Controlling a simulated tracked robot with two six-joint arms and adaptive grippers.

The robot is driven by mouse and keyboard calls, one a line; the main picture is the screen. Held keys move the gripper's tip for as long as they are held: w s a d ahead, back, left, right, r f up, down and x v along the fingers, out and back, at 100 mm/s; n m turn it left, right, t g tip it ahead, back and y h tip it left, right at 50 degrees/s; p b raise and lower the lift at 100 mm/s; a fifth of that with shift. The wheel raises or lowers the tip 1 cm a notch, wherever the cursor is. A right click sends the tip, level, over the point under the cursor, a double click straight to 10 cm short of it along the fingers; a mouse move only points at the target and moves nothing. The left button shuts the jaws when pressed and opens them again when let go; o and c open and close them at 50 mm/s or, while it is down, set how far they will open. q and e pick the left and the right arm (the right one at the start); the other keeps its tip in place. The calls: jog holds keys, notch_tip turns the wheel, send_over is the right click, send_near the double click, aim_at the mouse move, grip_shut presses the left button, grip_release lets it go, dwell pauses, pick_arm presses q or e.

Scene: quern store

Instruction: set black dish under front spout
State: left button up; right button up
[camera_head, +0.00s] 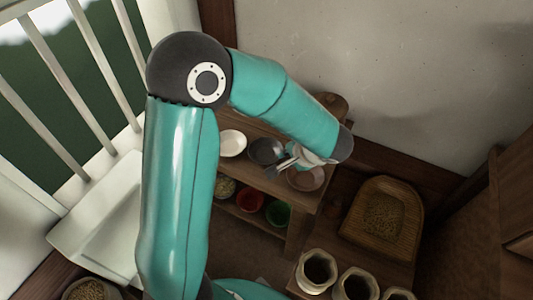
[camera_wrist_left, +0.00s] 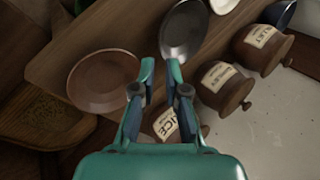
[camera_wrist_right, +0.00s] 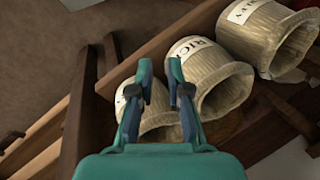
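The black dish (camera_head: 266,151) lies on the wooden shelf top between a white dish (camera_head: 232,143) and a copper-brown dish (camera_head: 306,178). In the left wrist view the black dish (camera_wrist_left: 184,28) is just beyond my left fingertips. My left gripper (camera_head: 289,161) is over the shelf top beside the black dish; its fingers (camera_wrist_left: 160,64) are apart with nothing held. Whether a fingertip touches the dish rim I cannot tell. My right gripper (camera_wrist_right: 160,64) is open and empty, above woven sacks in the right wrist view. I cannot make out a front spout in any view.
Lidded wooden jars (camera_wrist_left: 224,86) with labels stand along the shelf's wall side. Red (camera_head: 249,200) and green (camera_head: 278,213) bowls sit on the lower shelf. Open sacks (camera_head: 317,270) and a woven scoop-shaped basket (camera_head: 384,218) stand to the right. A white railing (camera_head: 60,75) is at left.

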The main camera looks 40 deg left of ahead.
aim_at(275, 161)
pick_arm(q)
jog(key=x, duration=0.9)
jog(key=shift+a+b, duration=0.1)
jog(key=shift+b, duration=0.25)
grip_shut()
jog(key=shift+r, duration=0.1)
